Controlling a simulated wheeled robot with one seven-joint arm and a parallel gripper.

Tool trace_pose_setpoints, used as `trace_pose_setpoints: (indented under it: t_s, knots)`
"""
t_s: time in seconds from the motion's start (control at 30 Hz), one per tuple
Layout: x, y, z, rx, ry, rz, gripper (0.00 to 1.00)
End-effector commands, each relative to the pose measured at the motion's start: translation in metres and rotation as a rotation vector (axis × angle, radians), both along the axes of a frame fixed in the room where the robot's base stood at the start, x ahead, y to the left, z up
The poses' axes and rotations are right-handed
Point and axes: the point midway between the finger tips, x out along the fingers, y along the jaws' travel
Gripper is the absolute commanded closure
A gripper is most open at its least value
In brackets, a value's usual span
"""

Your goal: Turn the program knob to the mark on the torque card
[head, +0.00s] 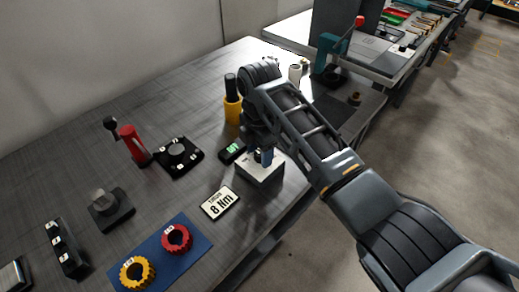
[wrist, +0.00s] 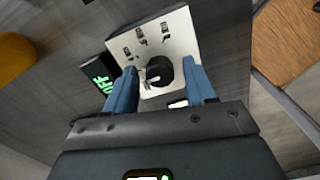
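The torque card (head: 219,203) is white, lies flat on the bench and seems to read 8 Nm. The white box (head: 258,175) with the program knob stands to its right. In the wrist view the knob (wrist: 163,68) is dark and round, with a pale pointer toward its lower left. Several small dark marks sit on the box's white face (wrist: 181,25) beyond the knob; their lettering is too small to read. My gripper (wrist: 160,68) is open, its blue fingers on either side of the knob with gaps showing. In the head view my arm and gripper (head: 264,156) partly cover the box and hide the knob.
A dark display (wrist: 104,86) with green OFF lettering sits beside the box. A yellow holder (head: 233,110) stands behind. The bench's front edge is close to the box.

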Motion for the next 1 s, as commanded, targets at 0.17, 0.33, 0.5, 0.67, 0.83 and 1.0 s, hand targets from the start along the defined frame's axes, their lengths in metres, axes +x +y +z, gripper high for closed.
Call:
trace_pose_setpoints:
  t_s: [0.17,0.33,0.5,0.67,0.83,1.0]
  knots:
    - [-0.0001,-0.0001,0.0001,0.0,0.0,0.0,0.63]
    - [-0.0001,-0.0001,0.0002,0.0,0.0,0.0,0.79]
    - [-0.0002,-0.0001,0.0002,0.0,0.0,0.0,0.96]
    - [-0.0002,-0.0001,0.0004,0.0,0.001,-0.005,0.98]
    - [-0.0002,-0.0001,0.0012,0.0,0.001,-0.039,0.98]
    - [-0.0004,0.0,0.0019,0.0,0.004,-0.127,0.98]
